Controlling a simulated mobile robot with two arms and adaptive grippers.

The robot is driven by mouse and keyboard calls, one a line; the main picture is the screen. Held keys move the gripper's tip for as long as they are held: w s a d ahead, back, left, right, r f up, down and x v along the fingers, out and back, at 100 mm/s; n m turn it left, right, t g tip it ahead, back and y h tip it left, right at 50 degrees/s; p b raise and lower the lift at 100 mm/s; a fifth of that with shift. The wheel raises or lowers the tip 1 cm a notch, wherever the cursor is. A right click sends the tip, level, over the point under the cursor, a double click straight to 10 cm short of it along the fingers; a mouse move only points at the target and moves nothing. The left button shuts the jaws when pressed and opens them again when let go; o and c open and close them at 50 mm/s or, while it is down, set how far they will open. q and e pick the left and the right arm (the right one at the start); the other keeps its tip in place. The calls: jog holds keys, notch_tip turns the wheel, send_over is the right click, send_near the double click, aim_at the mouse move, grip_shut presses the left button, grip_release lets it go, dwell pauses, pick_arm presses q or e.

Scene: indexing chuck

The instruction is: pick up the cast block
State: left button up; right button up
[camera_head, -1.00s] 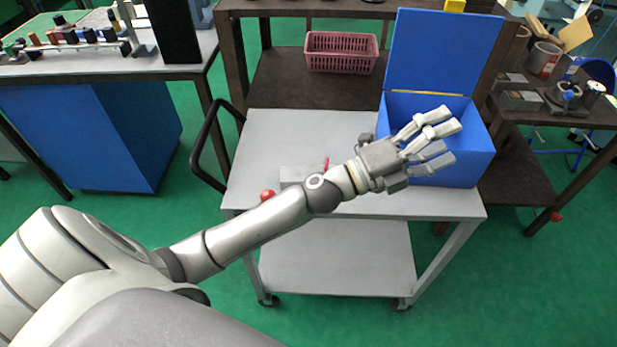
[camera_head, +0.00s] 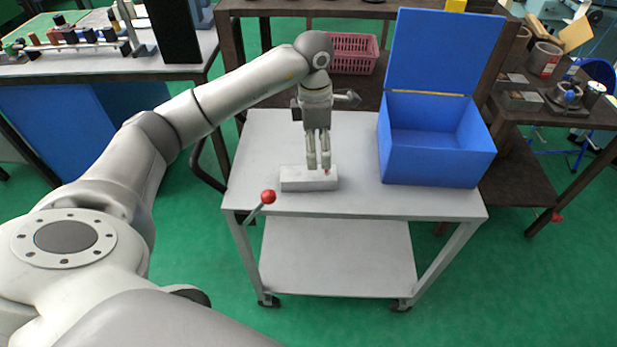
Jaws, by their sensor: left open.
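The cast block, a light grey oblong block (camera_head: 306,180), lies on the grey top of the cart (camera_head: 352,193), left of the blue box. My left gripper (camera_head: 318,166) points straight down, with its fingertips at the block's upper back edge, right of its middle. It is open and holds nothing. Whether the fingers touch the block or are just behind or above it, I cannot tell. My right gripper is out of view.
An open blue box (camera_head: 430,158) with its lid up stands on the cart's right side. A lever with a red knob (camera_head: 268,197) rises at the cart's front left edge. A pink basket (camera_head: 355,55) sits on the dark bench behind. The cart top between block and box is clear.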

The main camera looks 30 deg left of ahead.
aim_at(309, 172)
pick_arm(q)
jog(key=shift+s+a+r+y, duration=0.15)
jog(key=shift+a+y, duration=0.15)
jog(key=shift+a, duration=0.45)
jog(key=shift+a+f, duration=0.15)
jog(key=shift+f, duration=0.2)
notch_tip(309, 172, down, 5)
jog(key=shift+r+p, duration=0.2)
jog(key=shift+p, duration=0.2)
notch_tip(309, 172, down, 5)
jog(key=shift+s+a+r+p, duration=0.15)
jog(key=shift+p, duration=0.6)
jog(key=shift+f, duration=0.35)
jog(key=shift+c, duration=0.5)
grip_shut()
jog(key=shift+r, duration=0.1)
